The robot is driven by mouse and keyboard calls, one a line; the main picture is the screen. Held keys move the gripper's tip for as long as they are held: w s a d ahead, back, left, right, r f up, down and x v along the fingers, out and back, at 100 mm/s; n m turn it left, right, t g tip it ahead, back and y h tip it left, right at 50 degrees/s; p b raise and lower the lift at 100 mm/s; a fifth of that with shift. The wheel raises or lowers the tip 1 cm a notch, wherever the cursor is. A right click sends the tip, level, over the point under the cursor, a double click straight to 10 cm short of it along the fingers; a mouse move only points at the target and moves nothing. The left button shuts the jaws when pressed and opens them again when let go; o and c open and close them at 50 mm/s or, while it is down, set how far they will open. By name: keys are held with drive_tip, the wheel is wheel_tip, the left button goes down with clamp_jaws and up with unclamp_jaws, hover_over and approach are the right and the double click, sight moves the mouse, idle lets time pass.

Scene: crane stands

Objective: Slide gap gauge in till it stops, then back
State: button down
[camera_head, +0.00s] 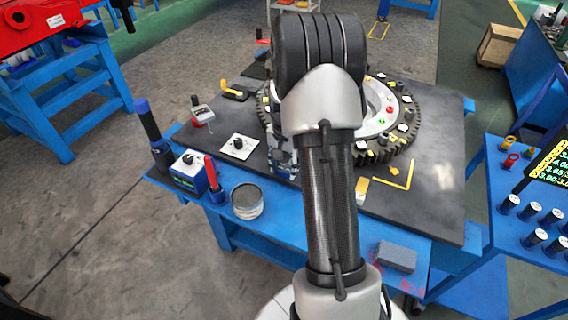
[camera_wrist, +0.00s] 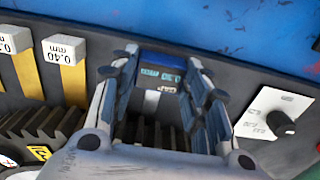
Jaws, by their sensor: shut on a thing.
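My gripper (camera_wrist: 163,62) is shut on a small blue-topped block with lit digits (camera_wrist: 160,75), seemingly the gap gauge. Dark gear teeth (camera_wrist: 40,125) show below and left of the fingers. In the head view, my gripper (camera_head: 284,160) is partly hidden behind my arm, at the front left rim of the large toothed ring (camera_head: 405,135). The ring lies flat on the dark table top. Whether the gauge touches the teeth cannot be told.
White-headed brass strips, one marked 0.40 mm (camera_wrist: 64,50), lie left of my gripper. A white plate with a black knob (camera_head: 238,146) lies to the left. A round tin (camera_head: 247,202) and grey block (camera_head: 397,256) sit on the front blue ledge. A dark number board (camera_head: 552,165) stands right.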

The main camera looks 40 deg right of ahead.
drive_tip(key=shift+s+a+f, duration=0.1)
drive_tip(key=shift+s+a, duration=0.05)
drive_tip(key=c, duration=1.2)
unclamp_jaws()
drive_tip(key=o, duration=0.3)
wheel_tip(320, 180, up, 12)
drive_tip(key=shift+r, duration=0.1)
